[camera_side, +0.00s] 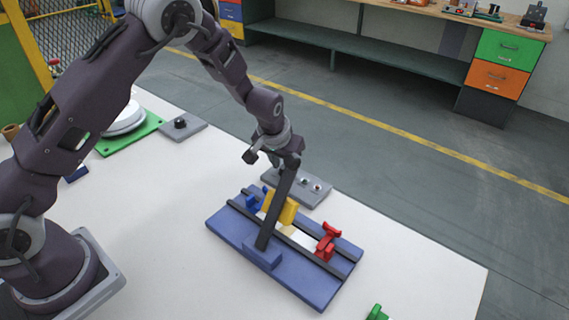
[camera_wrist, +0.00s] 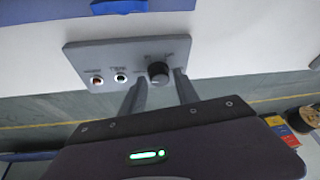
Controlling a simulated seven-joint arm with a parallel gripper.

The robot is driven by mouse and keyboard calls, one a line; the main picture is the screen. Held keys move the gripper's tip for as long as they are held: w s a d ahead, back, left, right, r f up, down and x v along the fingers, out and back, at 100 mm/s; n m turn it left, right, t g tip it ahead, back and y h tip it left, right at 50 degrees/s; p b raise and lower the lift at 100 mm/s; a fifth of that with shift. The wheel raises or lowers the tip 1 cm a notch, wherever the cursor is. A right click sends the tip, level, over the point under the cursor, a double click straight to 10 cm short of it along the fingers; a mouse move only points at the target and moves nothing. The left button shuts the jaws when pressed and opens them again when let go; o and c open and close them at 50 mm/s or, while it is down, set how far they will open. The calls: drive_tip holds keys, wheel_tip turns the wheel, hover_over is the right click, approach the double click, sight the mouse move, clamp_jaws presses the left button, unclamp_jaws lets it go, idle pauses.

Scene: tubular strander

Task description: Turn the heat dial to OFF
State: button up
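A grey control panel (camera_wrist: 105,60) in the wrist view carries a round black dial (camera_wrist: 158,72) and two small round buttons. The small lettering by the dial is too blurred to read, so its setting cannot be told. My gripper (camera_wrist: 160,76) is open, with one finger on each side of the dial and a gap showing on both sides. In the side view, the panel (camera_side: 312,197) lies on the white table, its dial hidden. My gripper there is partly hidden behind a dark upright bar.
A blue fixture (camera_side: 228,228) with a dark upright bar (camera_side: 279,205), yellow block and red clamp (camera_side: 327,243) stands close in front of the panel. Another grey box with a black knob (camera_side: 181,124) sits at the back left, beside a green plate (camera_side: 125,140). The front table (camera_side: 420,275) is mostly clear.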

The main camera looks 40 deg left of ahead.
drive_tip(key=shift+o, duration=0.5)
drive_tip(key=shift+r, duration=0.1)
drive_tip(key=v, duration=0.7)
drive_tip(key=s+r+h, duration=0.2)
drive_tip(key=s+r, duration=1.4)
drive_tip(key=r, duration=0.1)
drive_tip(key=s+a+r+m+t, duration=0.1)
drive_tip(key=s+m, duration=0.1)
drive_tip(key=s, duration=1.5)
drive_tip(key=shift+s+a+r+y, duration=0.25)
drive_tip(key=shift+a+r+y, duration=0.05)
